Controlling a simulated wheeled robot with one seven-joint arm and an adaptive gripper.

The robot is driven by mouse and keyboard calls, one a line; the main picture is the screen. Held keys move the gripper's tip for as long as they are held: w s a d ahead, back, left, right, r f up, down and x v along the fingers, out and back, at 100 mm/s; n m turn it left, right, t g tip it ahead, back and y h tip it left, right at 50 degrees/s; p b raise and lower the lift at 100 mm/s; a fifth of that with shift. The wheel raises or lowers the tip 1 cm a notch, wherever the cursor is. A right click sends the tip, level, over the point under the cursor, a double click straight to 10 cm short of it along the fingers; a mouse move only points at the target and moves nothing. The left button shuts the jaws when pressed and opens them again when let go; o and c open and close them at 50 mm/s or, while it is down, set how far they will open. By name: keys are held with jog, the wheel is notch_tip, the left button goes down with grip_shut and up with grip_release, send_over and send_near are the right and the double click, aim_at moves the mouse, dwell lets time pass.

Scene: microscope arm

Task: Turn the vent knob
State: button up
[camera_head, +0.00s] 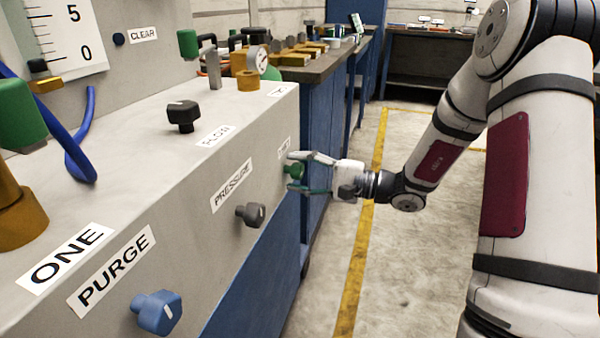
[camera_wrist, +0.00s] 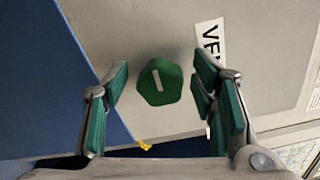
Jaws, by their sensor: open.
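The vent knob (camera_wrist: 160,82) is green with a white pointer line and sits on the grey panel front, beside a label (camera_wrist: 210,45) of which "VE" can be read in the wrist view. In the head view the green vent knob (camera_head: 294,170) is at the panel's far right end. My gripper (camera_wrist: 162,90) is open, with one finger on each side of the knob. In the wrist view gaps show between the fingers and the knob. In the head view my gripper (camera_head: 292,172) reaches the panel from the right, its fingertips above and below the knob.
A grey pressure knob (camera_head: 250,214) and a blue purge knob (camera_head: 157,312) stick out of the same panel front, nearer. A black knob (camera_head: 183,115) stands on the panel's top. The floor (camera_head: 400,270) to the right is clear.

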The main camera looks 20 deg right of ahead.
jog(key=shift+d, duration=0.1)
jog(key=v, duration=1.2)
